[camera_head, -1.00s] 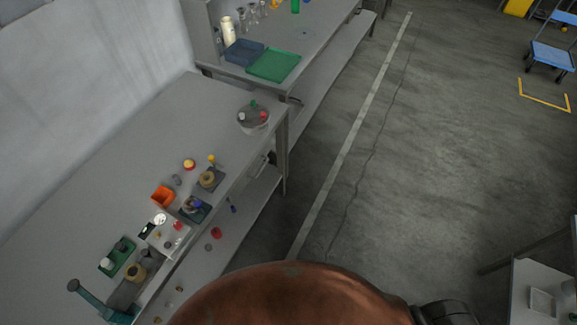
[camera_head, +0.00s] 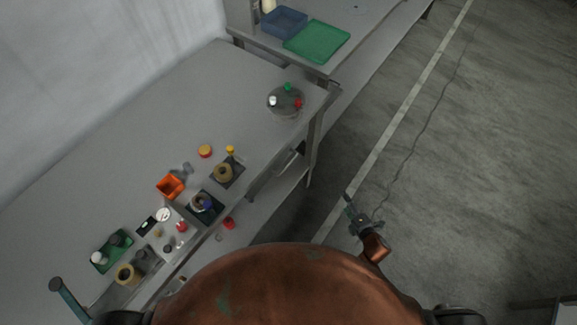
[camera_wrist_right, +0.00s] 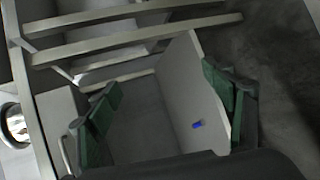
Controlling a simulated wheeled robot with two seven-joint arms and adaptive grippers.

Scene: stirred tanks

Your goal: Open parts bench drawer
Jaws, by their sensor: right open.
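The parts bench (camera_head: 120,160) runs diagonally along the wall at left in the head view. A drawer unit (camera_head: 273,178) shows only narrowly under its right edge; I cannot tell clearly whether the drawer is shut. My right gripper (camera_head: 352,208) is over the floor, to the right of the bench and apart from it. In the right wrist view its two green fingers (camera_wrist_right: 165,110) are spread wide, with nothing held between them. Beyond them are a pale shelf panel and a small blue item (camera_wrist_right: 197,124). A grey box-like front with a thin handle (camera_wrist_right: 65,155) shows at left. My left gripper is out of view.
Several small parts, an orange bin (camera_head: 170,186) and a green tray (camera_head: 112,252) lie on the bench. A round holder (camera_head: 285,103) stands near its far corner.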

